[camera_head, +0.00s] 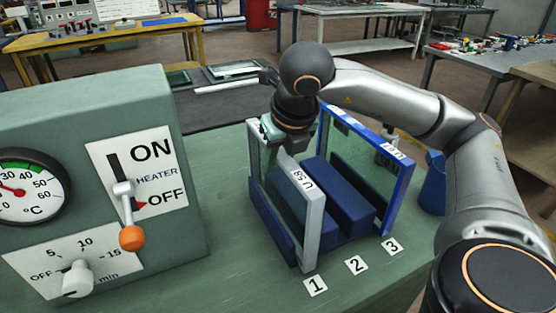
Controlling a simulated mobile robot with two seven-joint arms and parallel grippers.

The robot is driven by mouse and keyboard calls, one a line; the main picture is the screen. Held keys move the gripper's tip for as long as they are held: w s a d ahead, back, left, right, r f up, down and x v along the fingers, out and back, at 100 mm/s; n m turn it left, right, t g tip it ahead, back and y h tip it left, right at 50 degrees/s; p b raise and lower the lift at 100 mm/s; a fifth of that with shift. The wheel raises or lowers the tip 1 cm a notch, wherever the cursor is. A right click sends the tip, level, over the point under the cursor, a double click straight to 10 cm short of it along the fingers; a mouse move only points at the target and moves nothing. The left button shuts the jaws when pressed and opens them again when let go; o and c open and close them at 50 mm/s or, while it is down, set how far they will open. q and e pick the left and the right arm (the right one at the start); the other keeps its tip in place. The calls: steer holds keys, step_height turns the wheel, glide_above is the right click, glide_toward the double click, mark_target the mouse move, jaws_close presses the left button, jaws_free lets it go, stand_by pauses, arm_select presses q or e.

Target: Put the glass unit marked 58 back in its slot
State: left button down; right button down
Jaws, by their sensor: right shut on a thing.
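The glass unit marked 58 (313,215) has a pale grey frame and stands upright at the left of the blue rack (268,222), in line with the label 1 (315,286). Its lower front corner reaches down close to the green bench top. I cannot tell whether its bottom edge rests in the slot. My right gripper (275,135) is at the top of this unit's frame, shut on it; the fingers are partly hidden by the wrist. My left gripper is not in view.
A blue-framed unit (397,190) stands at slot 3. Between the units is a blue block (340,196). A green heater panel (95,95) with an orange-knobbed lever (131,236) stands close on the left. A blue cup-like thing (432,185) is at the right.

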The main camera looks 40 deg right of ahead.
stand_by(0.4)
steer(key=c, duration=0.6)
jaws_free()
steer(key=shift+f, duration=0.2)
